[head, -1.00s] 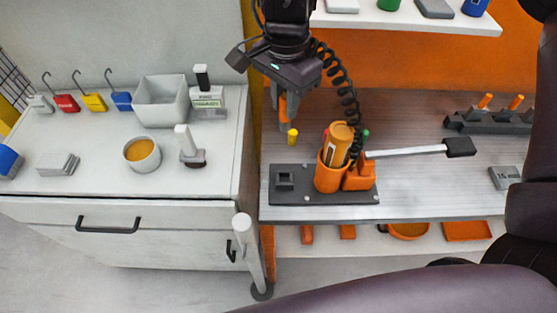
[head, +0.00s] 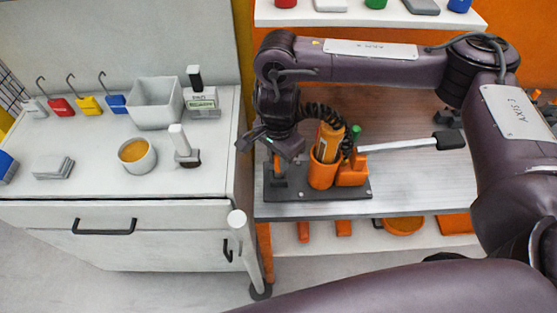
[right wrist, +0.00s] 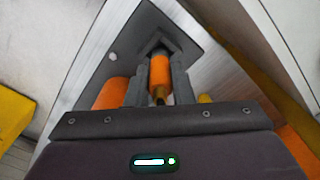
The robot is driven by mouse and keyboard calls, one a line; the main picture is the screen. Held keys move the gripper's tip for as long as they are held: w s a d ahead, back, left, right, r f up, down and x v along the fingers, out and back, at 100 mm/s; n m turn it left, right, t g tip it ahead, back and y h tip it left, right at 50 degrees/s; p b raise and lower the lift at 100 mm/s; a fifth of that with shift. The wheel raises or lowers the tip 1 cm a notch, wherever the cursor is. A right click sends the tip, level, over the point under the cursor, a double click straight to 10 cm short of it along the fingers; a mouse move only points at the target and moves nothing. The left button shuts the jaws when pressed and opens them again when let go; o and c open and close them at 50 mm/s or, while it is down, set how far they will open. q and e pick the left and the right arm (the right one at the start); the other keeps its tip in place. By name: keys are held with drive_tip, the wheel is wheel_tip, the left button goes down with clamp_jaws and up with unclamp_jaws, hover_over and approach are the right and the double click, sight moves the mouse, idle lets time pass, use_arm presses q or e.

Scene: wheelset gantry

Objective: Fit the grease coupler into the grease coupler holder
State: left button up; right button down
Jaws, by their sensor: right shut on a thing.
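My right gripper (head: 277,174) is shut on the grease coupler (head: 277,161), a small orange cylinder. The right wrist view shows the coupler (right wrist: 160,73) upright between the two dark fingers (right wrist: 159,58). The grease coupler holder (head: 274,187) is a small dark square socket at the left end of a dark base plate (head: 340,194). The fingertips are right over or at the holder and partly cover it. I cannot tell whether the coupler's lower end is inside the socket. My left gripper is not in view.
An orange cup (head: 322,173) with an orange grease cartridge (head: 328,140) stands close right of the gripper on the same plate. A black coiled hose (head: 322,113) hangs beside it. A white cabinet (head: 90,190) stands left.

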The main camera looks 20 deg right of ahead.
drive_tip(key=shift+f, duration=0.6)
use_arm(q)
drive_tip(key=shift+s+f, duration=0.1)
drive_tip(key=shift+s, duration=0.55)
use_arm(e)
drive_tip(key=shift+f, duration=0.1)
drive_tip(key=shift+f, duration=0.25)
drive_tip(key=c, duration=1.3)
unclamp_jaws()
drive_tip(key=shift+r, duration=0.1)
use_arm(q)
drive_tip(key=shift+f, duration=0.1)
use_arm(e)
drive_tip(key=shift+o, duration=0.2)
